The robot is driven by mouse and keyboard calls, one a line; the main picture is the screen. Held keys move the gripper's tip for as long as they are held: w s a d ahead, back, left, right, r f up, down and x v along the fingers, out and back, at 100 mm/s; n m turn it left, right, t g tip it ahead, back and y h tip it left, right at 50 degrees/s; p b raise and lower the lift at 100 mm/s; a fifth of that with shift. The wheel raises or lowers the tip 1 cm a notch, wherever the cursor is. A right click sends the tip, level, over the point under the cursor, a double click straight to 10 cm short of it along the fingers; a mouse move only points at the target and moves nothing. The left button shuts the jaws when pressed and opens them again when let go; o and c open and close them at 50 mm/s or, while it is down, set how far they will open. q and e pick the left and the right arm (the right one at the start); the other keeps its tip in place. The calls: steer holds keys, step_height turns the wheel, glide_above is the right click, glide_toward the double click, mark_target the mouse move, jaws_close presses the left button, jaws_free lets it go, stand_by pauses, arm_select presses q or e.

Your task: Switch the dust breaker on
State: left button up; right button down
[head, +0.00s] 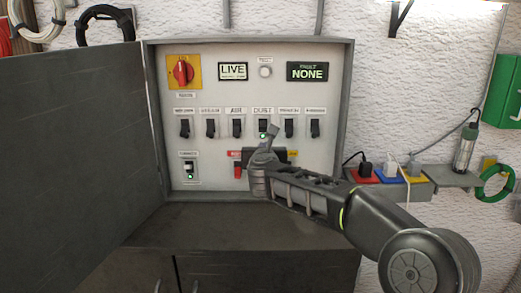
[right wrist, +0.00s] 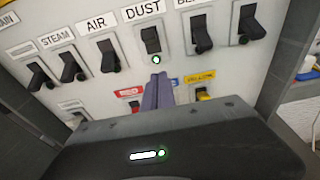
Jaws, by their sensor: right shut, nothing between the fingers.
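The panel (head: 215,150) carries a row of black breakers. The breaker under the DUST label (head: 263,125) is fourth from the left, and a small green lamp just below it is lit. In the right wrist view the dust breaker (right wrist: 150,40) looks set differently from its neighbours, whose levers stick out low. My right gripper (head: 270,135) is shut and empty, its tips just below the dust breaker. It also shows in the right wrist view (right wrist: 157,82), with a small gap to the green lamp. My left gripper is out of view.
The AIR breaker (right wrist: 111,56) and another breaker (right wrist: 199,36) flank the dust breaker closely. A red rotary switch (head: 183,72), a LIVE sign (head: 233,71) and a FAULT NONE sign (head: 307,71) are above. The open cabinet door (head: 80,150) stands at the left.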

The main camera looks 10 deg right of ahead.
steer(key=s+a+r, duration=0.1)
steer(key=s+r, duration=0.5)
steer(key=s, duration=0.1)
steer(key=shift+a+r, duration=0.3)
steer(key=shift+a, duration=0.1)
steer(key=shift+s, duration=0.15)
